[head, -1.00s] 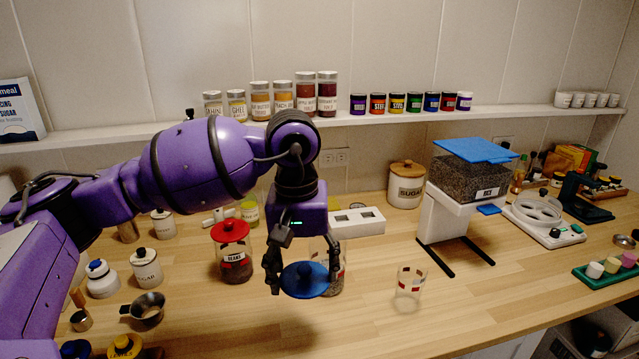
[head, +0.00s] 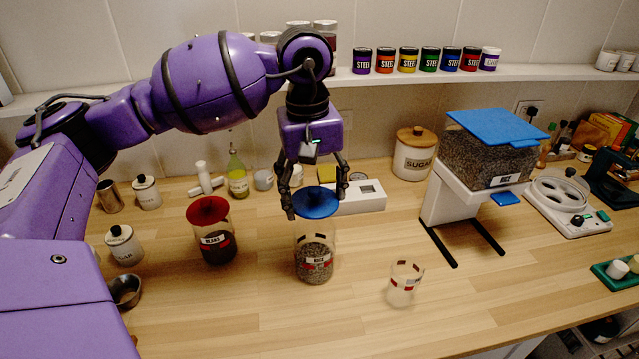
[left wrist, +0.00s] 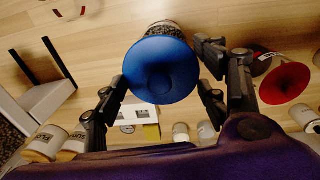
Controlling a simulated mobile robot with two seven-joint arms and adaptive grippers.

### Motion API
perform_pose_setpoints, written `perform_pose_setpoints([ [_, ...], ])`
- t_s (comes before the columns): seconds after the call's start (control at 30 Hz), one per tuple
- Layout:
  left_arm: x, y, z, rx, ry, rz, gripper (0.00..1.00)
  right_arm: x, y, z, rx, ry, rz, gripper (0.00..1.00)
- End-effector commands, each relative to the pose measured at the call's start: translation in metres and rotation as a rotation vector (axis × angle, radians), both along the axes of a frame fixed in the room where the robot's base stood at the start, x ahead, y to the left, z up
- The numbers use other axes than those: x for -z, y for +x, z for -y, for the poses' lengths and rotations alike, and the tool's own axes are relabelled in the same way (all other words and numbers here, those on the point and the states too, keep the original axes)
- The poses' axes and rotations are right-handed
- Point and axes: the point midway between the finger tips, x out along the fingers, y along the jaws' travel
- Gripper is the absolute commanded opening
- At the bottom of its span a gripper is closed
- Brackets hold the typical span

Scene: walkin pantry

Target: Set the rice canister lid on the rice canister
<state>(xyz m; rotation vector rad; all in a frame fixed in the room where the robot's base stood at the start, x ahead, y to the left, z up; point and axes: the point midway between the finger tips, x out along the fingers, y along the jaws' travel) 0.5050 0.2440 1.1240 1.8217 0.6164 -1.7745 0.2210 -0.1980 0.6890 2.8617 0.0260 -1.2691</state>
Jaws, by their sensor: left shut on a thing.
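The rice canister (head: 314,262) is a clear jar with a RICE label and grain in its lower part. It stands upright on the wooden counter. My left gripper (head: 317,204) points down and is shut on the blue rice canister lid (head: 316,200), with a finger on each side. The lid is over the canister's mouth and looks about level. I cannot tell whether it touches the rim. In the left wrist view the lid (left wrist: 160,72) hides the mouth, and part of the canister (left wrist: 166,27) shows beyond it. My right gripper is not in view.
The red-lidded beans canister (head: 214,247) stands to the left. The rice dispenser (head: 455,200), sugar canister (head: 414,160) and a white box (head: 362,197) stand farther back. The counter in front is clear.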

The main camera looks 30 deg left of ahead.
Motion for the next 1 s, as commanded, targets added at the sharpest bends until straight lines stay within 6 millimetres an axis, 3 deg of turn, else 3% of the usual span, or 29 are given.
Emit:
perform_pose_setpoints([
  [0.23,0.026,-0.001,0.000,0.001,0.001,-0.006,0.42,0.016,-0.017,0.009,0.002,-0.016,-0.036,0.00],
  [0.5,0.050,-0.001,0.000,0.001,0.000,-0.004,0.42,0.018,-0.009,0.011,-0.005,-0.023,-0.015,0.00],
  [1.0,0.052,0.000,0.000,0.000,0.000,0.001,0.42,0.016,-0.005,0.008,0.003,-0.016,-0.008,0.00],
])
